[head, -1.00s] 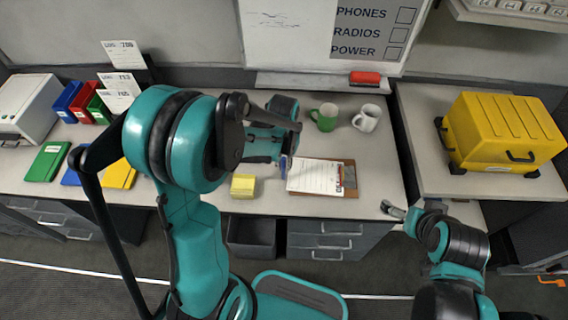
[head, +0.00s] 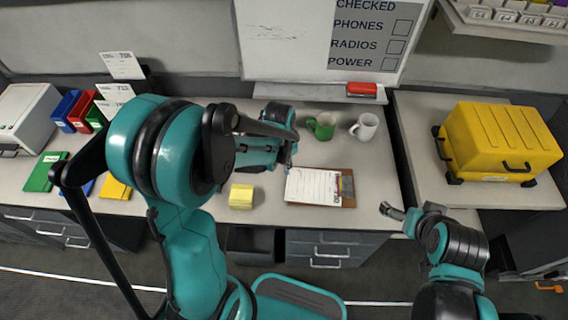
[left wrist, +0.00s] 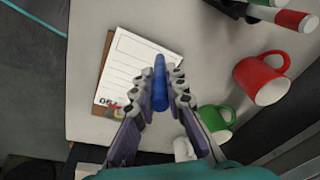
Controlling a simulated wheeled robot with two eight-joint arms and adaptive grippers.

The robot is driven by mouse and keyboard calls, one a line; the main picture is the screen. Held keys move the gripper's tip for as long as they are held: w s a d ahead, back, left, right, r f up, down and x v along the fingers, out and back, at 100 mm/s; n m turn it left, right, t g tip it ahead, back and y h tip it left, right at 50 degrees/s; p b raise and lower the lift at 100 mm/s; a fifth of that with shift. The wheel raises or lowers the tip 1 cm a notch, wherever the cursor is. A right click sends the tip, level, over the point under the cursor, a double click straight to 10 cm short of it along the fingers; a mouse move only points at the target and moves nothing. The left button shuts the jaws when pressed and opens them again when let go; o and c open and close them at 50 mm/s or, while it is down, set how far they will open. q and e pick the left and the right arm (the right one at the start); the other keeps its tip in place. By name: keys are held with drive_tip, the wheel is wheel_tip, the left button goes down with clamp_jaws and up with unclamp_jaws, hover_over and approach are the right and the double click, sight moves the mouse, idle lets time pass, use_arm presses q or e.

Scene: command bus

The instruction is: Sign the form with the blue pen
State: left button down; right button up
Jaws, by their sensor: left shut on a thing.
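The blue pen (left wrist: 159,88) is held between the two fingers of my left gripper (left wrist: 161,95) in the left wrist view. The form (head: 312,186) is a white lined sheet on a brown clipboard (head: 348,188) lying on the desk. In the left wrist view, the form (left wrist: 135,68) lies beyond and left of the pen, which overlaps its edge; whether they touch I cannot tell. In the head view my left gripper (head: 287,157) is behind the form's upper left corner, and the pen is not clear there. My right gripper (head: 392,211) is beside the desk's front edge, right of the clipboard.
A green mug (head: 322,127) and a white mug (head: 366,127) stand behind the clipboard. A red mug (left wrist: 260,80) shows in the left wrist view. Yellow sticky notes (head: 241,197) lie left of the clipboard. A yellow case (head: 500,140) sits at the right.

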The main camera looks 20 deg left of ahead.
use_arm(q)
drive_tip(key=r+m, duration=0.1)
drive_tip(key=m+p, duration=0.1)
drive_tip(key=m, duration=0.1)
drive_tip(key=shift+w+r+t+h, duration=0.3)
drive_tip(key=shift+w+r+h, duration=0.05)
drive_tip(key=shift+w+h, duration=0.05)
drive_tip(key=m, duration=0.2)
drive_tip(key=r+m+h, duration=0.1)
drive_tip(key=m, duration=0.1)
drive_tip(key=shift+w+r+p, duration=0.1)
drive_tip(key=shift+w+p, duration=0.2)
drive_tip(key=shift+w, duration=0.1)
drive_tip(key=shift+f+b, duration=2.15)
drive_tip(key=shift+f, duration=0.6)
drive_tip(key=shift+f+b, duration=0.7)
drive_tip(key=shift+b, duration=0.05)
drive_tip(key=shift+s, duration=0.65)
drive_tip(key=shift+s+d, duration=0.35)
drive_tip(key=shift+s, duration=0.3)
idle(0.9)
drive_tip(key=shift+s+a+b, duration=0.1)
drive_tip(key=shift+s+b, duration=0.2)
idle(0.5)
